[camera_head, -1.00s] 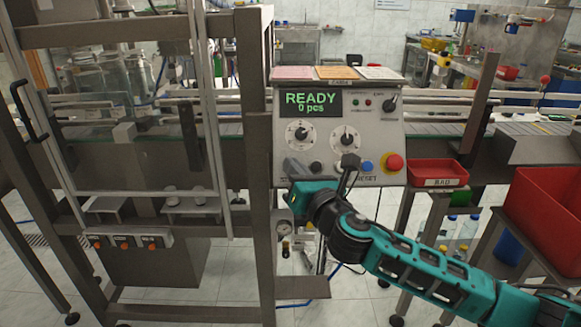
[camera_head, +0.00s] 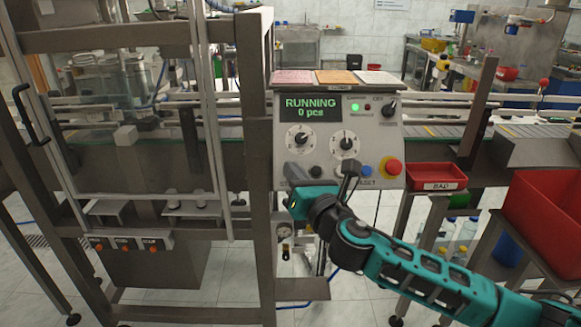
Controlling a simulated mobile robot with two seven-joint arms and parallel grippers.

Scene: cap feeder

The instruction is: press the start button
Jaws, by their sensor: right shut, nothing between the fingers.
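The grey control panel (camera_head: 383,140) stands upright in the middle of the view. Its display (camera_head: 310,108) reads "RUNNING 0 pcs" in green, and a green lamp (camera_head: 355,106) is lit. A black button (camera_head: 316,171), a blue button (camera_head: 366,171) and a red mushroom button (camera_head: 393,167) show along the row. My left gripper is out of view.
A red tray marked BAD (camera_head: 437,176) stands right of the panel, and a larger red bin (camera_head: 548,212) is at the far right. A metal frame post (camera_head: 257,150) rises close to the left of the panel. The conveyor runs behind.

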